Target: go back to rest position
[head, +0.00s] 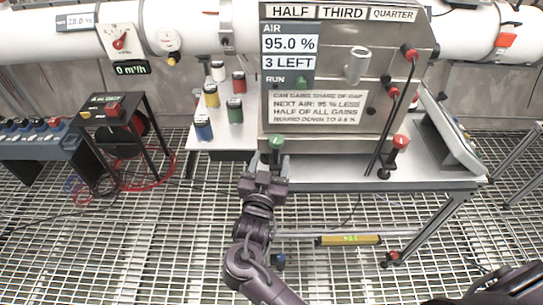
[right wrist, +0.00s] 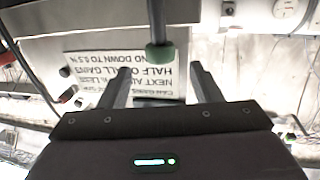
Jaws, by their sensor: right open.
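My right gripper (head: 268,162) is open, with its fingers apart, just in front of the grey control cabinet (head: 345,145). A green-ended handle (head: 276,143) shows right at its fingertips in the head view. In the right wrist view the two fingers (right wrist: 163,85) stand wide apart with nothing held. The green handle end (right wrist: 159,52) shows beyond and between them; whether a finger touches it I cannot tell. My left gripper is not in view.
A bench (head: 430,178) runs under the cabinet. A white side shelf (head: 215,142) holds several coloured canisters. A red-ended handle (head: 400,142) juts out at the right. A black stand (head: 115,108) with a red hose is at left. The grating floor (head: 120,250) is open at front left.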

